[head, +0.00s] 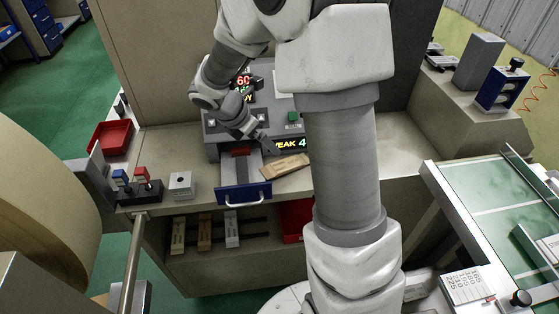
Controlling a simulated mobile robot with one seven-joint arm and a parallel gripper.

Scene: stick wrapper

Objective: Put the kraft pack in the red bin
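A tan, kraft-coloured pack (287,166) lies at an angle on the counter, just right of the pulled-out drawer and in front of the grey machine. My gripper (268,146) is above and behind the pack, near the machine's front. The fingers are small and dark here, and whether they are apart or closed is unclear. A shallow red bin (110,136) sits on the left part of the counter. Another red bin (293,220) is on the lower shelf, partly hidden behind my arm.
The drawer (243,174) with a blue front and handle sticks out left of the pack. A white box (181,185) and a switch box (141,190) stand further left. Several packs, including a brown one (204,232), are on the lower shelf. A large beige roll (45,190) fills the left foreground.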

